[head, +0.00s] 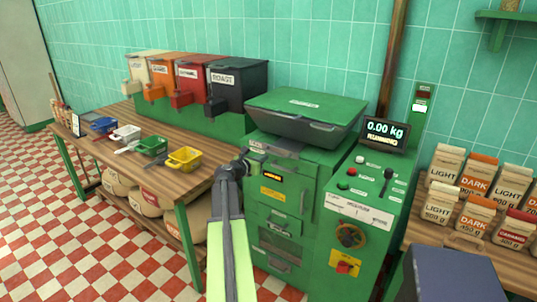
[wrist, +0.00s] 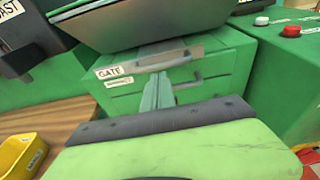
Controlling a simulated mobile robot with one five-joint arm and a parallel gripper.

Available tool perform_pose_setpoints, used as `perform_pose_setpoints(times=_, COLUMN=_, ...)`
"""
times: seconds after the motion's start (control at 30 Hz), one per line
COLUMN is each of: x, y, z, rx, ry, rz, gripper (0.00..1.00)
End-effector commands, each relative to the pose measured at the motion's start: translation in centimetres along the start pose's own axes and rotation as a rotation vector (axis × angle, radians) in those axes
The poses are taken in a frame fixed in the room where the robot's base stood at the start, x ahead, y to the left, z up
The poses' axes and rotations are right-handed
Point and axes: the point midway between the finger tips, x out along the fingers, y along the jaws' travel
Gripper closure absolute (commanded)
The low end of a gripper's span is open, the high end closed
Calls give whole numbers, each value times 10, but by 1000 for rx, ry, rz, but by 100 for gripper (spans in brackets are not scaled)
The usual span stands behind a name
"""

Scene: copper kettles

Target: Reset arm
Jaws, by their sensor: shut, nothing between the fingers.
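My arm reaches up from the bottom of the head view. My gripper (head: 243,162) is at its far end, in front of the green machine (head: 285,195). In the wrist view my gripper (wrist: 158,92) is shut, its fingers together and empty. The fingers point at the machine's front, just below a metal handle beside the "GATE" label (wrist: 114,71). I cannot tell whether the fingertips touch the machine.
A wooden table (head: 165,180) at left holds small coloured trays, including a yellow one (head: 184,160), and several dispensers (head: 238,87). A display (head: 385,133) reads 0.00 kg. Paper bags (head: 442,201) stand on a shelf at right. Checkered floor (head: 60,240) is open at front left.

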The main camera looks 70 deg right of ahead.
Motion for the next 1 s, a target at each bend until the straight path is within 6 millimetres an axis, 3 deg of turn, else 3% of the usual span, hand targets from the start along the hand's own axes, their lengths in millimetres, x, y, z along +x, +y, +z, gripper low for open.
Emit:
perform_pose_setpoints(times=0.03, x=-18, y=-3, z=2, rx=0, ry=0, rz=1, gripper=100)
perform_pose_setpoints(times=0.1, x=-36, y=-3, z=2, rx=0, ry=0, rz=0, gripper=100)
perform_pose_setpoints(times=0.3, x=-70, y=-2, z=1, rx=1, ry=1, rz=-1, gripper=100)
perform_pose_setpoints(times=0.77, x=-80, y=3, z=-1, rx=1, ry=1, rz=3, gripper=100)
perform_pose_setpoints(times=0.87, x=-98, y=28, z=-2, rx=-7, ry=2, rz=42, gripper=100)
perform_pose_setpoints(times=0.97, x=-143, y=81, z=-6, rx=-26, ry=2, rz=130, gripper=100)
perform_pose_setpoints(times=1.0, x=-168, y=106, z=-10, rx=-35, ry=2, rz=175, gripper=100)
